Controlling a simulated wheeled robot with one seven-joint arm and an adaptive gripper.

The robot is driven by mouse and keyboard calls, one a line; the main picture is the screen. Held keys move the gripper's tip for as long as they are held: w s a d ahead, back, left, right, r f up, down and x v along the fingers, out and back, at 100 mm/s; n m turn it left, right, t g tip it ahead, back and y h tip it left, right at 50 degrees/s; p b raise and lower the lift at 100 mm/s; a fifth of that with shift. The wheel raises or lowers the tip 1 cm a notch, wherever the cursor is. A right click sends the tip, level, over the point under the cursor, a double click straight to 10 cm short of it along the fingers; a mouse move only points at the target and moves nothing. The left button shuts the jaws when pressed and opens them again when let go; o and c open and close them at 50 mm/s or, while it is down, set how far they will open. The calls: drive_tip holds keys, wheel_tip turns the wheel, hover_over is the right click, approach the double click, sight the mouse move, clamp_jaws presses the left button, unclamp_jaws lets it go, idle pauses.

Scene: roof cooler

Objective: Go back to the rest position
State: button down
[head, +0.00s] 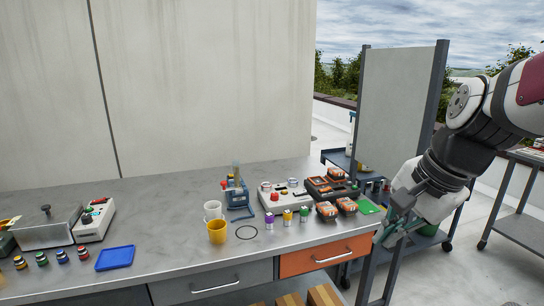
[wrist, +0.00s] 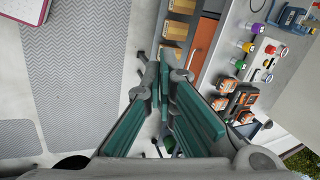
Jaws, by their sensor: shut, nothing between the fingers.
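My gripper (head: 391,236) is at the right of the head view, in front of the bench's right end and apart from everything on it. In the wrist view its green-padded fingers (wrist: 161,80) come together at the tips, shut and empty. The arm reaches in from the upper right of the head view.
An orange drawer (head: 325,257) is closed. A tall panel (head: 397,110) and carts stand behind my gripper. Floor (wrist: 85,70) shows below.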

drive_tip(key=s+r+n+h+p, duration=0.2)
drive_tip(key=s+n, duration=0.9)
drive_tip(key=s, duration=0.7)
drive_tip(key=shift+s+a+r+n+p, duration=0.2)
drive_tip(key=shift+s+a+n+p, duration=0.2)
drive_tip(key=shift+p, duration=0.25)
drive_tip(key=shift+d, duration=0.2)
